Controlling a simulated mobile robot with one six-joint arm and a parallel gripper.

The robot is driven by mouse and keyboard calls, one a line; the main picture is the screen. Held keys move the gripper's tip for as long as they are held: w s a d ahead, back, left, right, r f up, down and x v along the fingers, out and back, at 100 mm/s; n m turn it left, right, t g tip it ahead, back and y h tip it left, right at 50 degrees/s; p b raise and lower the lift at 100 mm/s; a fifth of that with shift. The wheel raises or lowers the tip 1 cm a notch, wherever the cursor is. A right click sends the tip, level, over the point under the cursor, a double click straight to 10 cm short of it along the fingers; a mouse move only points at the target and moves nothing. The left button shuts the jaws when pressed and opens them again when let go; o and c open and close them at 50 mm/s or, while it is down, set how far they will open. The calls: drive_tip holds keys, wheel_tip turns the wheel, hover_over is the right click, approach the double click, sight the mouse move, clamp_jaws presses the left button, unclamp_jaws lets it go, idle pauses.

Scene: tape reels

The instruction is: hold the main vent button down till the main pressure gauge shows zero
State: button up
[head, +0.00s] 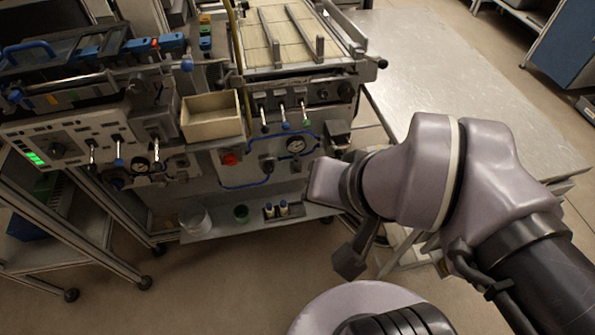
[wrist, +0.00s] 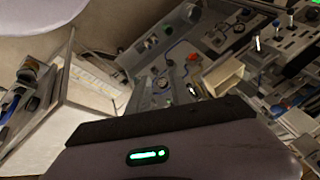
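A round white-faced gauge (head: 296,146) sits on the front panel of the middle machine, inside a blue line. Its needle is too small to read. Left of it on that panel are a dark round control on a grey plate (head: 267,164) and a red button (head: 230,159). I cannot read labels to tell which is the main vent button. A second small gauge (head: 141,165) sits on the left machine. My gripper (head: 350,261) hangs right of the panel, apart from it, partly hidden by my wrist. In the wrist view its dark front edge and green light show; its opening is unclear.
An empty beige bin (head: 211,116) juts out left of the panel. A low shelf (head: 225,228) below holds small bottles and cups. A grey table (head: 455,90) stands at the right. A metal-framed cart (head: 60,235) is at the left. Floor in front is open.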

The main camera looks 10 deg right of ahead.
clamp_jaws()
idle(1.4)
